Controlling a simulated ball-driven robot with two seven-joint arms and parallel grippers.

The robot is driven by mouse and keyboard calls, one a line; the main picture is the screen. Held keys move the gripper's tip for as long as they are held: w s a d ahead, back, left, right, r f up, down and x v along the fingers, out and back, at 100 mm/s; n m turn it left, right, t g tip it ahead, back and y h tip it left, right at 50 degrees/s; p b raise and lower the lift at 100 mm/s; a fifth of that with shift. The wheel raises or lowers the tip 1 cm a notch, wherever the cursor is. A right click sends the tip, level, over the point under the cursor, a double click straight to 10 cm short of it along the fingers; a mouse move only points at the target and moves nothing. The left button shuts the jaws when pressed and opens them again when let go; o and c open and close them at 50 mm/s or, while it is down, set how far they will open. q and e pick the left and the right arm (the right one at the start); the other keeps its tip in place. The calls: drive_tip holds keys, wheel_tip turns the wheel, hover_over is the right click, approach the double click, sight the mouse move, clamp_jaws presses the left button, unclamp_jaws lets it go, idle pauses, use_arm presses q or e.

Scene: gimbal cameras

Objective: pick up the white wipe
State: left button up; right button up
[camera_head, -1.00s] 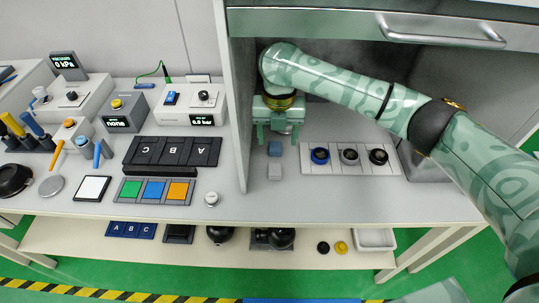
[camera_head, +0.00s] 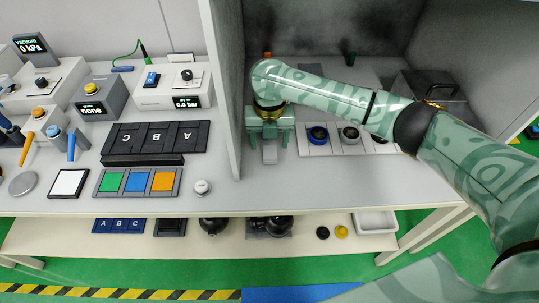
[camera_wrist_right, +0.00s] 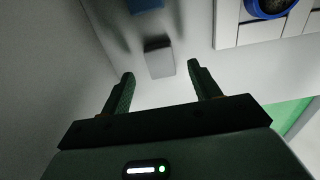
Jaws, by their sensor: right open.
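The white wipe, a small pale block (camera_head: 269,155), lies on the bench floor inside the hood, near its left wall. In the right wrist view it (camera_wrist_right: 160,61) shows just beyond the fingertips, between their lines, apart from both fingers. My right gripper (camera_head: 268,144) is open and empty, pointing down above and just behind the wipe. Its two fingers (camera_wrist_right: 162,74) show spread in the wrist view. A blue block (camera_wrist_right: 147,4) lies a little beyond the wipe, partly cut off; my gripper hides it in the head view. My left gripper is not in view.
The hood's left wall (camera_head: 222,95) stands close beside my right gripper. A white panel with round blue, grey and black parts (camera_head: 318,135) lies to the right. The bench in front of the wipe is clear. A tray of coloured squares (camera_head: 137,182) lies outside the hood.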

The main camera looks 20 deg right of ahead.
sight(270, 152)
wheel_tip(270, 152, down, 4)
drive_tip(key=shift+f+b, duration=0.1)
drive_tip(key=shift+b, duration=0.7)
drive_tip(key=shift+r, duration=0.2)
drive_tip(key=shift+s, duration=0.1)
drive_tip(key=c, duration=1.1)
drive_tip(key=shift+o, duration=0.2)
wheel_tip(270, 152, up, 10)
drive_tip(key=p, duration=0.5)
drive_tip(key=shift+o, duration=0.4)
